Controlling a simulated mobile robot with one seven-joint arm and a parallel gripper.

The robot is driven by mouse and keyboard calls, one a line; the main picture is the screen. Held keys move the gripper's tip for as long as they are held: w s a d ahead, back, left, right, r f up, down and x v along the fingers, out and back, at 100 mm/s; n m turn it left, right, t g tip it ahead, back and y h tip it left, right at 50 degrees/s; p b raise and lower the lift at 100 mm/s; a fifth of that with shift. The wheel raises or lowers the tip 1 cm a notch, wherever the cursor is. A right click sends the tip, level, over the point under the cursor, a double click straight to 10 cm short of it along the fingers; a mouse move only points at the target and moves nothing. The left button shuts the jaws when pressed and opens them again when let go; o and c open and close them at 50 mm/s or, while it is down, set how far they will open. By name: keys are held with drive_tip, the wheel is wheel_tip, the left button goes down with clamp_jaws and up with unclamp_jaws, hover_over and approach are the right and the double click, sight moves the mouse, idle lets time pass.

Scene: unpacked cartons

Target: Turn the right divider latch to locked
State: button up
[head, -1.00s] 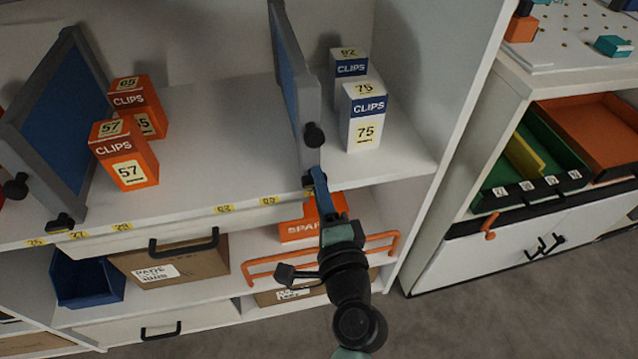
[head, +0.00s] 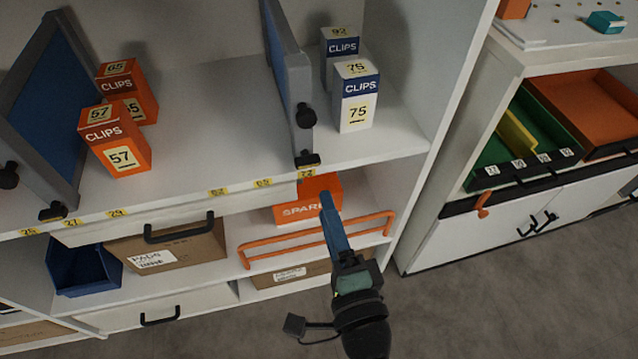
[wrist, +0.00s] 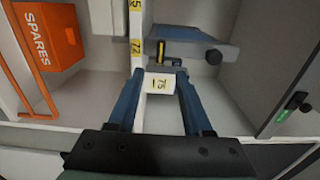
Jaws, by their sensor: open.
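The right divider (head: 299,85) is a blue panel in a grey frame, standing upright on the upper shelf, with a black knob (head: 305,117) on its front edge. Its black latch (head: 307,160) sits at the foot, by the shelf lip. In the wrist view the latch (wrist: 161,53) shows a yellow stripe, just beyond the fingertips. I cannot tell from its look whether it is locked. My gripper (head: 327,200) is below and in front of the latch, apart from it. In the wrist view its blue fingers (wrist: 160,80) are open, with nothing held between them.
A white-and-blue carton marked 75 (head: 354,105) stands right of the divider, with another behind. Orange cartons (head: 115,140) stand left, near the left divider (head: 45,105). Below are an orange SPARES box (head: 290,212) and an orange rail (head: 320,240).

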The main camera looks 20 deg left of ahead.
drive_tip(key=shift+v, duration=1.65)
drive_tip(key=w+d+r+n+t+h, duration=0.1)
drive_tip(key=w+r+n+t+h, duration=0.3)
drive_tip(key=r, duration=1)
drive_tip(key=w+d+r+n+t+y, duration=0.15)
drive_tip(key=w+r+n, duration=0.4)
drive_tip(key=r, duration=0.75)
drive_tip(key=s+d+r+n+t+h, duration=0.15)
drive_tip(key=s+r+t+h, duration=0.3)
drive_tip(key=r, duration=0.65)
drive_tip(key=s+d+r+t+h, duration=0.3)
drive_tip(key=s+r, duration=0.2)
drive_tip(key=r, duration=0.7)
wheel_tip(320, 180, up, 30)
drive_tip(key=p, duration=3.1)
drive_tip(key=shift+w+f+g+p, duration=0.25)
drive_tip(key=shift+g+p, duration=0.05)
